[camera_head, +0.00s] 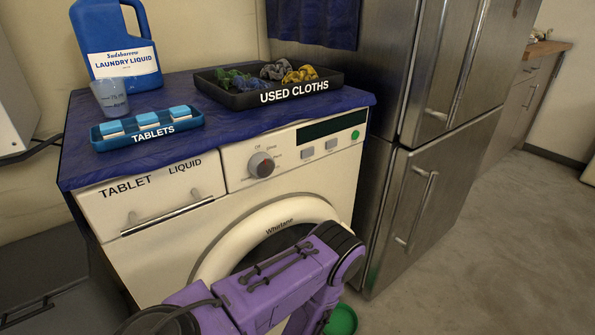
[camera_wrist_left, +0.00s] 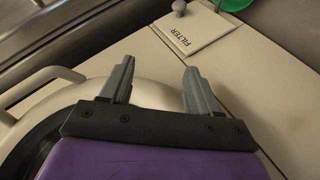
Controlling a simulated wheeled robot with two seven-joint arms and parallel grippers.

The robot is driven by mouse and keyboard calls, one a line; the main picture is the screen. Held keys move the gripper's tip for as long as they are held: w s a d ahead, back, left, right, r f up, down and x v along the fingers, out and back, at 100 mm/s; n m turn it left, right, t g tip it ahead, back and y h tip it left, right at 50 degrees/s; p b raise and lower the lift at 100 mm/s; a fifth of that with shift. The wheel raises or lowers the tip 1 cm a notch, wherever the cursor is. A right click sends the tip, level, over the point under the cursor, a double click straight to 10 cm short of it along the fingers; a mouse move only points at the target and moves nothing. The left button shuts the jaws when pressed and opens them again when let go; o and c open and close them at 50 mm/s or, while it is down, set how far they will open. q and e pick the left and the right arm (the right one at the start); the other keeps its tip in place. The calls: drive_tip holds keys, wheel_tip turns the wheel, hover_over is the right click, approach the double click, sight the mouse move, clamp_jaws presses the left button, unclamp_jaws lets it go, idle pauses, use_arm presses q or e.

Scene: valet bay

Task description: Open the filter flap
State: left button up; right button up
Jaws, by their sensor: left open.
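The filter flap (camera_wrist_left: 197,27) is a small cream panel marked FILTER on the washing machine's front, at the top of the left wrist view. It looks shut, lying flush with the front. A grey round knob (camera_wrist_left: 179,6) sits at its edge. My left gripper (camera_wrist_left: 160,65) is open and empty, its fingertips short of the flap and apart from it. In the head view my purple left arm crosses in front of the washing machine (camera_head: 215,173) and hides the flap; the gripper is hidden there too. My right gripper is in neither view.
A round door (camera_head: 250,232) with a pale rim is beside my arm. A green round object (camera_head: 341,321) is low by the machine. A steel fridge (camera_head: 425,190) stands to the right. On top are a laundry liquid jug (camera_head: 118,62), a tablet tray (camera_head: 180,125) and a black cloth tray (camera_head: 240,98).

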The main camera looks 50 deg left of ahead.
use_arm(q)
drive_tip(key=s+r+m+g+p, duration=0.2)
drive_tip(key=s+r+p, duration=0.2)
drive_tip(key=r+p, duration=0.2)
drive_tip(key=s+d+r+m+g+p, duration=0.1)
drive_tip(key=s+r+m+g+p, duration=0.1)
drive_tip(key=s+r+p, duration=0.2)
wheel_tip(320, 180, up, 4)
drive_tip(key=p, duration=0.2)
drive_tip(key=shift+s+d+h+p, duration=0.3)
drive_tip(key=shift+h, duration=0.1)
drive_tip(key=shift+f, duration=0.1)
